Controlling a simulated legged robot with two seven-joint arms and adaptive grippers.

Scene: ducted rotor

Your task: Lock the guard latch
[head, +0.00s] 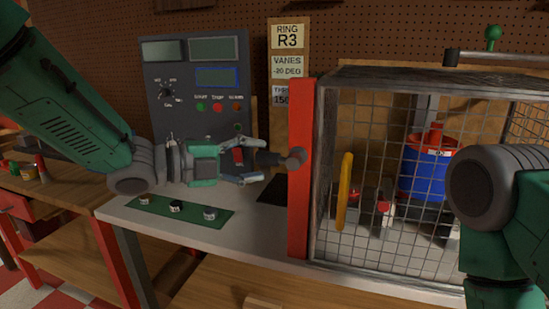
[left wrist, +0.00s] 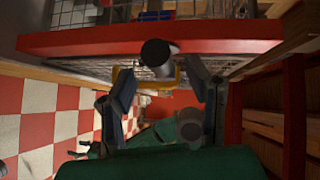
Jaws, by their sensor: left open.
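The mesh guard cage (head: 316,215) stands on the bench with a red post (head: 300,225) at its left front edge. A dark rod with a round grey end (head: 294,159), which looks like the latch, sits at this post. My left gripper (head: 254,166) is open just left of it, its fingers pointing right. In the left wrist view the grey round end (left wrist: 158,52) shows ahead of and between the open fingers (left wrist: 160,82), against the red bar (left wrist: 230,46). I cannot tell whether the fingers touch it. My right gripper is out of view.
A yellow handle (head: 343,190) is on the cage front; a blue and red rotor unit (head: 427,170) is inside. A rod with a green knob (head: 493,33) lies along the cage top. A control panel (head: 197,85) and a green strip with knobs (head: 180,212) are at left.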

